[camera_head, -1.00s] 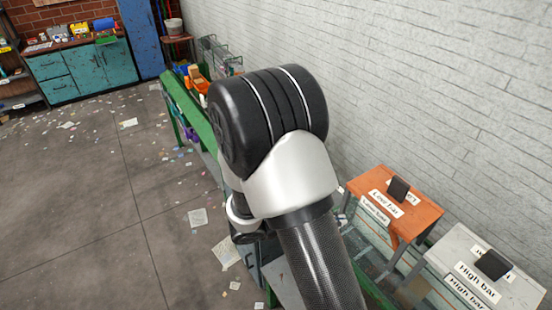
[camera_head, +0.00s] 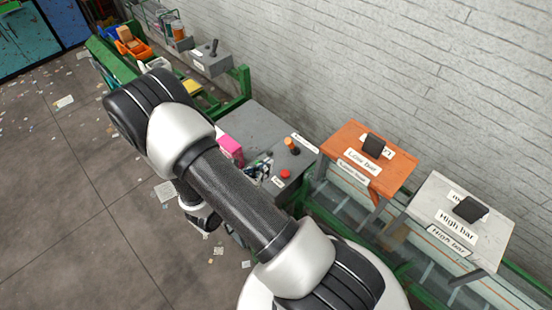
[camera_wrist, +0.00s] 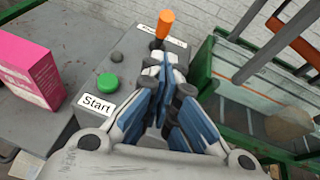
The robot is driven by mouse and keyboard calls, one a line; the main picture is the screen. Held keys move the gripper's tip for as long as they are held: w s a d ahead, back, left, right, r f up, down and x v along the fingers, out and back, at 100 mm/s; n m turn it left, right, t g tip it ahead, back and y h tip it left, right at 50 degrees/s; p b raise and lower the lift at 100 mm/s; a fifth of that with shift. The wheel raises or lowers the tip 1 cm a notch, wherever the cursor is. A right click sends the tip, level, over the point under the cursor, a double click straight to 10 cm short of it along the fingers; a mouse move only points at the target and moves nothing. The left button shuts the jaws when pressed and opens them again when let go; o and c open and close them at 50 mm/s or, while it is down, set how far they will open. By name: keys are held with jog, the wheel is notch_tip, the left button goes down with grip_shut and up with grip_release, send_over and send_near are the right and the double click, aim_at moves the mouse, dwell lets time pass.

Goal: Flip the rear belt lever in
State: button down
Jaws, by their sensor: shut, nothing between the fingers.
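An orange-handled lever (camera_wrist: 165,24) stands upright on a grey control panel in the wrist view, with a white label behind it that I cannot read. In the head view the same orange lever (camera_head: 290,145) stands at the panel's far end. Another lever, dark-handled (camera_head: 213,47), stands on a grey labelled box further back along the belt. I cannot read which is named rear. My gripper (camera_wrist: 165,68) is shut and empty over the panel, its tips pointing toward the orange lever and apart from it. In the head view my arm hides most of it.
A red button (camera_head: 287,174) is on the panel. A pink box (camera_wrist: 28,68) stands beside it. Orange (camera_head: 350,170) and white (camera_head: 440,225) bar stands are at right.

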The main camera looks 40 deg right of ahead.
send_near(291, 146)
jog(key=d+f, duration=0.1)
jog(key=w+d+f, duration=0.1)
jog(key=d+f, duration=0.1)
jog(key=w+d+f+b, duration=0.1)
jog(key=d+f, duration=0.1)
dwell(0.4)
